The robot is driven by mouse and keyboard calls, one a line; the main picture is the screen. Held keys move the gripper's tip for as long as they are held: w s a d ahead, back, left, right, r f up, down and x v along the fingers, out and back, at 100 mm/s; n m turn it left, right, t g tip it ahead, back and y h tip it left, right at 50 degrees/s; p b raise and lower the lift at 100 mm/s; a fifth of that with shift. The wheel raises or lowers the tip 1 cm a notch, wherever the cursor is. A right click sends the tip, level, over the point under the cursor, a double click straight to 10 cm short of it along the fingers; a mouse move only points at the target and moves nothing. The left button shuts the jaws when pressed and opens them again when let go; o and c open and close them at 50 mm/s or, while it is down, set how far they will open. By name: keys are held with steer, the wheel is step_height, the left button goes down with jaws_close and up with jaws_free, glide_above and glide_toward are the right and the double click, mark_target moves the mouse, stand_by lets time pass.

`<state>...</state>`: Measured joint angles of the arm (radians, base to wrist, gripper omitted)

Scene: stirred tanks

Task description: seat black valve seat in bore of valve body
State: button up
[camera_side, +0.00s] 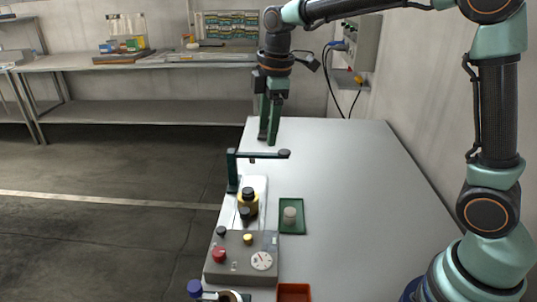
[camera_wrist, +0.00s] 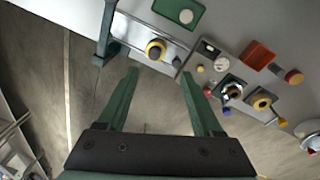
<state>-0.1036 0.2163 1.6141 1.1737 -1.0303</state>
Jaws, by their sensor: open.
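My gripper (camera_side: 268,140) is open and empty, pointing down high over the far left end of the table. In the wrist view my gripper (camera_wrist: 160,73) shows its two fingers spread with nothing between them. What looks like the valve body (camera_wrist: 232,91), a metallic round part with a dark opening and a blue knob, lies well to the right of the fingers. In the side view the blue knob (camera_side: 194,288) shows at the bottom edge, where the body is cut off. I cannot clearly make out the black valve seat in either view.
A dark stand with a side arm (camera_side: 262,154) rises between my gripper and the parts. A yellow-and-black cylinder (camera_side: 248,203), a green tray (camera_side: 299,229) with a pale cylinder, a grey gauge box (camera_side: 216,269) and a red tray (camera_side: 294,292) stand nearer. The table's right side is clear.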

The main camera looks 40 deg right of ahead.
steer(key=s+d+m+t, duration=0.2)
steer(key=s+m, duration=0.4)
steer(key=s, duration=0.2)
steer(key=s+d+m+t, duration=0.2)
steer(key=s+m, duration=0.5)
steer(key=s, duration=0.1)
steer(key=shift+d+r, duration=0.25)
steer(key=shift+d, duration=0.05)
